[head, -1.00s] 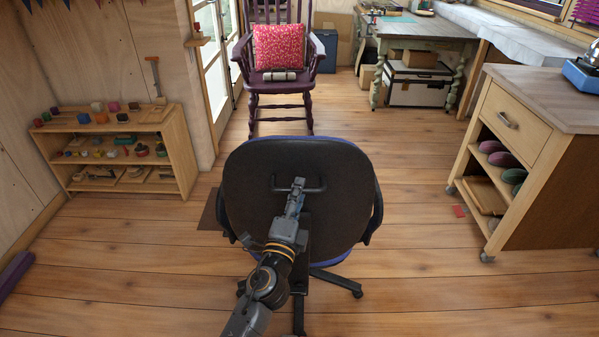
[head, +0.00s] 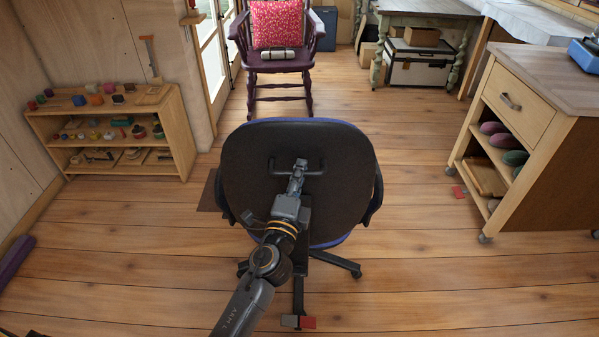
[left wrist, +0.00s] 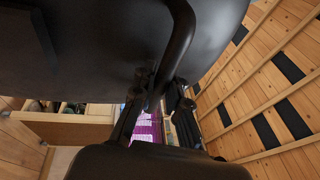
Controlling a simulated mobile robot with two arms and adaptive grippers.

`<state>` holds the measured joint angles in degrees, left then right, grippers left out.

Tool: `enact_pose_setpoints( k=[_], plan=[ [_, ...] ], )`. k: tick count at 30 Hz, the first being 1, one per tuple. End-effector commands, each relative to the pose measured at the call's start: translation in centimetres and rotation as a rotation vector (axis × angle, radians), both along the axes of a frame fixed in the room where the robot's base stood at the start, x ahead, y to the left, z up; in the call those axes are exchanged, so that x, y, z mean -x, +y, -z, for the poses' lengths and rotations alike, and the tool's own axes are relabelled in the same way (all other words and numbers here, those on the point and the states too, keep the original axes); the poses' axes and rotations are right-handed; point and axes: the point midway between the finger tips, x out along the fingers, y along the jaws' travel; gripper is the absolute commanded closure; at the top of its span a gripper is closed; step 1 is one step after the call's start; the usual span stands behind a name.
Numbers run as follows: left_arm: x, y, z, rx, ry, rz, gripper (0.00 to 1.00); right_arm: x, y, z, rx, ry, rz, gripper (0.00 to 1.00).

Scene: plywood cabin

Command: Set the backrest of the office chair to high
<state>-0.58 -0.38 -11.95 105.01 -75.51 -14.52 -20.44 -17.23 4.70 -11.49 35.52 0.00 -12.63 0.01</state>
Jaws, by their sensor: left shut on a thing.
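The office chair has its back to me in the head view, with a dark backrest (head: 245,180) edged in blue. A black bar handle (head: 318,166) sticks out from the backrest's rear. My left gripper (head: 299,166) is shut on this handle near its middle. In the left wrist view the handle (left wrist: 181,40) curves down to between the fingers (left wrist: 148,100), under the dark backrest (left wrist: 85,45). The exact finger contact is partly hidden. My right gripper is not in view.
A low wooden shelf (head: 120,176) with small toys stands left. A wooden cabinet (head: 540,125) stands right. A purple chair (head: 285,66) with a pink cushion is beyond. A grey and red piece (head: 298,321) shows at the chair base's near leg. Floor at both sides is mostly clear.

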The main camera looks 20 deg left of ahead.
Motion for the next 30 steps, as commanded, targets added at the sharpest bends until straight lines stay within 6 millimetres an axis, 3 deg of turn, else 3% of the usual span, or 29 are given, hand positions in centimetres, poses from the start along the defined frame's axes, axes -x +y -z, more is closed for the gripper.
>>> enact_pose_setpoints(
  k=[5,15,27,28,30],
  plan=[
    [0.0,0.0,-1.7,0.001,-0.002,-0.001,1.0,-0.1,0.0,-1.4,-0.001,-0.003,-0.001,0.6],
    [0.0,0.1,-8.0,0.001,-0.009,-0.001,1.0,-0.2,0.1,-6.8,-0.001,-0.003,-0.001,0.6],
    [0.0,0.1,-8.2,0.0,-0.008,-0.002,1.0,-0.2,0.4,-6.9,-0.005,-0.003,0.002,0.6],
    [0.0,0.1,-8.2,0.0,-0.008,-0.002,0.82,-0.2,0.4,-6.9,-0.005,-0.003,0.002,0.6],
    [0.0,0.1,-8.1,0.0,-0.007,-0.002,0.68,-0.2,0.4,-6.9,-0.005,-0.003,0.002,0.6]
  ],
)
